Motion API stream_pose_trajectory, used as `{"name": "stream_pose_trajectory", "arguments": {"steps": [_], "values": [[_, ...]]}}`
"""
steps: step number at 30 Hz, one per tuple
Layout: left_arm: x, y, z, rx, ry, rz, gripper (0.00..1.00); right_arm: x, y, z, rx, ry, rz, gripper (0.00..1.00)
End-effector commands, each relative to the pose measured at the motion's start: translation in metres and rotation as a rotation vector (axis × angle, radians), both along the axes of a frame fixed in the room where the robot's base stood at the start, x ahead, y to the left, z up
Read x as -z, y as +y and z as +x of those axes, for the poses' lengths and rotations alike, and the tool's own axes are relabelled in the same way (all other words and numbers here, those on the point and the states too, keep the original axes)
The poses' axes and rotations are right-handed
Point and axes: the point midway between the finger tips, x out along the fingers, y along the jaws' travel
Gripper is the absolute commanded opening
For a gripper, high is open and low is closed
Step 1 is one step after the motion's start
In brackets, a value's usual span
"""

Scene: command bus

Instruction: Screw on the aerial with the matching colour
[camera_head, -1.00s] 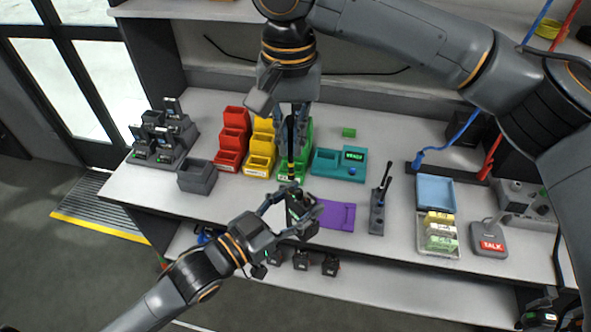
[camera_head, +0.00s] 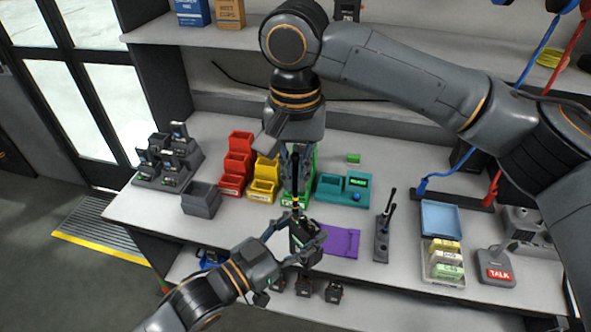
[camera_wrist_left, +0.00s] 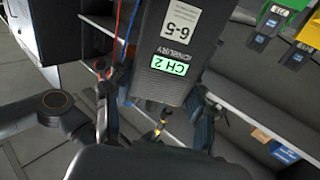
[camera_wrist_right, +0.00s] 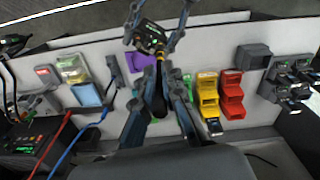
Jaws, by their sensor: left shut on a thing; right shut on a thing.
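My left gripper (camera_head: 305,246) is shut on a dark handheld radio (camera_head: 302,234), held upright in front of the bench. In the left wrist view the radio (camera_wrist_left: 176,42) appears upside down, with a green "CH 2" display and a "6-5" label. My right gripper (camera_head: 295,158) comes from above and is shut on a black aerial (camera_head: 295,180) with a yellow band near its lower end. The aerial points down at the radio's top; I cannot tell whether they touch. The right wrist view shows the aerial (camera_wrist_right: 159,96) between the fingers, in line with the radio.
Red bins (camera_head: 237,166), yellow bins (camera_head: 264,178) and a green bin stand behind. A grey bin (camera_head: 200,199) and charger rack (camera_head: 168,165) are left.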

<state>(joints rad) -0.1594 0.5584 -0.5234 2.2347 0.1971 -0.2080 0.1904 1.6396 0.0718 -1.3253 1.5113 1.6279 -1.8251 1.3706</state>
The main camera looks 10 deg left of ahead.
Motion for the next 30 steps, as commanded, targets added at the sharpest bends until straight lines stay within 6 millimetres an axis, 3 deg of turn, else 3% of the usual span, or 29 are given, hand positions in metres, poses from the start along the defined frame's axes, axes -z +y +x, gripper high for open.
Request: {"name": "stream_pose_trajectory", "arguments": {"steps": [26,30], "values": [[-0.002,0.000,0.000,0.000,-0.004,-0.002,0.00,0.011,0.000,0.000,0.001,-0.001,0.000,0.00],[-0.001,0.000,0.000,0.000,-0.003,-0.003,0.00,0.011,0.000,0.000,0.080,0.001,0.000,0.00]]}}
